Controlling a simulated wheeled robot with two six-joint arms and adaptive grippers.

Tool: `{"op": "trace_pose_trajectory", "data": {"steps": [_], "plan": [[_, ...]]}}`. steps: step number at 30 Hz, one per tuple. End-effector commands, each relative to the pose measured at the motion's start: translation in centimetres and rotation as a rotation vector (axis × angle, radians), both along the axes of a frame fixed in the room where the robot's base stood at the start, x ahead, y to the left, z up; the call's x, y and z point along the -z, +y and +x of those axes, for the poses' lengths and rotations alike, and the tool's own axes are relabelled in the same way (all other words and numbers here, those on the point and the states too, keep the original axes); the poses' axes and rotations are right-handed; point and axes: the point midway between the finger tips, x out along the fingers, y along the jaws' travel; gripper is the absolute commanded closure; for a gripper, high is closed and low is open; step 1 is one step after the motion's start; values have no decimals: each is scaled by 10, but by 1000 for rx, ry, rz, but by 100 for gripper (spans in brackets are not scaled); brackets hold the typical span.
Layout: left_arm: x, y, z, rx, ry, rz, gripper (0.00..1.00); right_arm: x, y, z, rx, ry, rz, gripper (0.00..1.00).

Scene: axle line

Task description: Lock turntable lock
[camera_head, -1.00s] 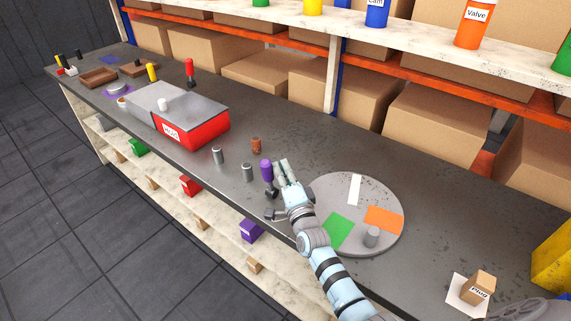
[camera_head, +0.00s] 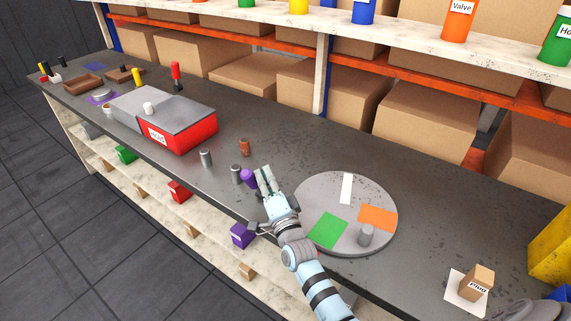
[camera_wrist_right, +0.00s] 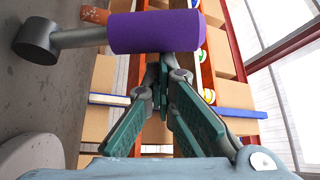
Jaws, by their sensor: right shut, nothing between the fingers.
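The turntable lock is a lever with a purple grip (camera_head: 248,178) beside the left edge of the grey round turntable (camera_head: 374,196). My right gripper (camera_head: 264,178) is shut and empty, just right of the grip. Its fingertips (camera_wrist_right: 163,72) come close to or touch the grip's side; I cannot tell which. The lever's base is mostly hidden by the gripper in the head view. My left gripper is not in view.
Two grey cylinders and a brown one (camera_head: 244,147) stand left of the lever. The turntable carries white, orange and green patches and a grey cylinder (camera_head: 366,235). A red box (camera_head: 190,134) stands further left. The bench behind the turntable is clear.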

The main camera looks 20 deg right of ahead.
Motion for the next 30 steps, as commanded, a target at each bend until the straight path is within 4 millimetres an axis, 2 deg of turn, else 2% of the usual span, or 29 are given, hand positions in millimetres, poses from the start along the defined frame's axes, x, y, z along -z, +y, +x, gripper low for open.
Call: {"op": "trace_pose_trajectory", "data": {"steps": [7, 13, 18, 24, 30], "plan": [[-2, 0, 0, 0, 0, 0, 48, -4, -6, 1, 1, -1, 0, 100], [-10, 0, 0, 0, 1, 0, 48, -19, -40, 6, 5, -2, -3, 100], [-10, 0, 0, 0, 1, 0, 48, -5, -38, -37, 3, 2, 2, 100], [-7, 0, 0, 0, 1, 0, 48, 5, -37, -76, 4, 2, 1, 100], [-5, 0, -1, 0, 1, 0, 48, 8, -36, -91, 4, 1, 1, 100]]}}
